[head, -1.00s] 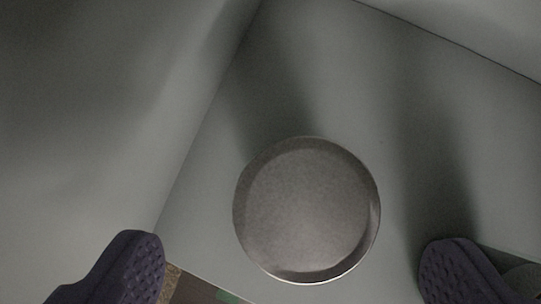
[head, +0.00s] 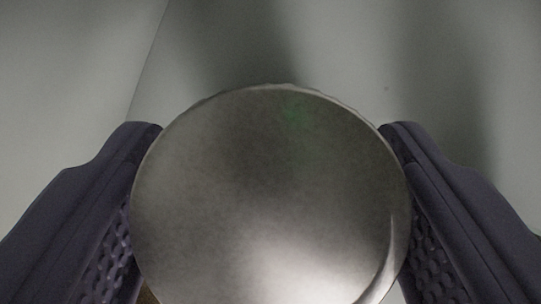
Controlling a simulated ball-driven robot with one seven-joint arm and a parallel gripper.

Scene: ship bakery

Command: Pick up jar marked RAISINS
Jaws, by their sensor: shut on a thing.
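A round jar with a grey metal lid (head: 265,195) fills the lower middle of the head view, seen from straight above. Its label and sides are hidden under the lid, so I cannot read a marking. My gripper (head: 270,135) has one dark purple, dimpled finger on each side of the jar. The gripper is shut on the jar, with the fingers at its left and right sides just below the lid's rim.
A pale grey surface (head: 340,50) lies behind the jar, with soft shadows on it. A pale wall (head: 60,70) meets it along a slanting edge at the left. No other object stands close behind the jar.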

